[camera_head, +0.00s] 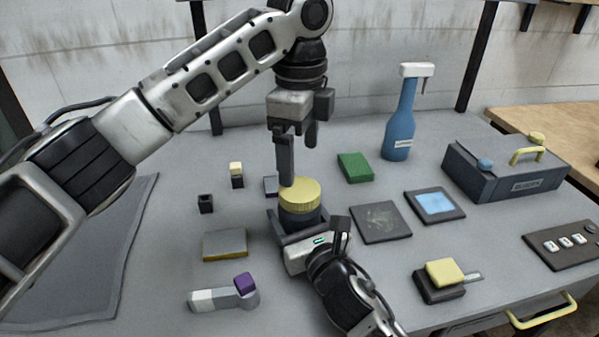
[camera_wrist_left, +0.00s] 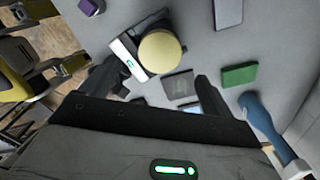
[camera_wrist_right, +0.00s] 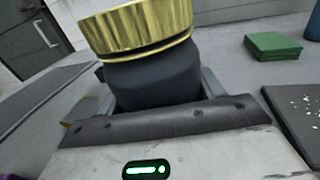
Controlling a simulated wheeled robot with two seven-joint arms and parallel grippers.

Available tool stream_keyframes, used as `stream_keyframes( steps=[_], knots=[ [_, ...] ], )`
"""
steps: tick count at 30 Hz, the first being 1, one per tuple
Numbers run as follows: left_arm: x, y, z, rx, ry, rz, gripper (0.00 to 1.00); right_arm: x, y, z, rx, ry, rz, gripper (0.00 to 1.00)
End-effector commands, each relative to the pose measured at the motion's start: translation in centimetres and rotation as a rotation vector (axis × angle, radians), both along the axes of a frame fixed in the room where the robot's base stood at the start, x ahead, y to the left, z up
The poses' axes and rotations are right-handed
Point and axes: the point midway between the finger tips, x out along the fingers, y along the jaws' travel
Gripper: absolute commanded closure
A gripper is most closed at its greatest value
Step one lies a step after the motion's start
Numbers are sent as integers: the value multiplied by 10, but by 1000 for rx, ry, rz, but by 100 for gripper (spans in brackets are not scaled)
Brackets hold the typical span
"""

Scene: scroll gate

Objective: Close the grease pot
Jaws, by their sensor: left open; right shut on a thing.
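The grease pot (camera_head: 300,213) is a dark round pot standing on the grey table, with a yellow ribbed lid (camera_head: 299,192) on top. In the right wrist view the lid (camera_wrist_right: 140,27) sits slightly tilted over the dark body (camera_wrist_right: 153,80). My right gripper (camera_head: 300,226) is shut around the pot's lower body from the front. My left gripper (camera_head: 298,165) is open and points down above the lid, with one finger close to its back left edge. In the left wrist view the round lid (camera_wrist_left: 160,52) shows between and beyond the open fingers (camera_wrist_left: 155,80). Whether they touch it is unclear.
A green block (camera_head: 355,167) and a blue spray bottle (camera_head: 400,115) stand behind right. Dark and blue-topped tiles (camera_head: 435,204) lie to the right, near a toolbox (camera_head: 505,170). Small blocks and a grey-yellow pad (camera_head: 225,244) lie left.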

Motion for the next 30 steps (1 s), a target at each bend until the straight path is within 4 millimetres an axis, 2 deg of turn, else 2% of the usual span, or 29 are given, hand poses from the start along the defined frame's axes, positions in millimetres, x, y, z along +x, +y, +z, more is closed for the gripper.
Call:
stream_keyframes(
  steps=[3,9,20,21,23,24,30],
  knots=[
    [1,1,26,2,-5,1,13,0,0,-1,-1,2,-1,97],
    [0,1,49,3,-1,1,13,0,0,-1,-1,2,-1,97],
    [0,0,54,1,1,-1,13,0,0,-1,-1,2,0,97],
    [0,0,54,1,1,-1,13,0,0,-1,-1,2,0,27],
    [0,0,54,1,1,-1,13,0,0,-1,-1,2,0,11],
    [0,0,54,1,1,-1,13,0,0,-1,-1,2,0,8],
    [0,0,54,1,1,-1,13,0,0,-1,0,1,0,8]
  ],
)
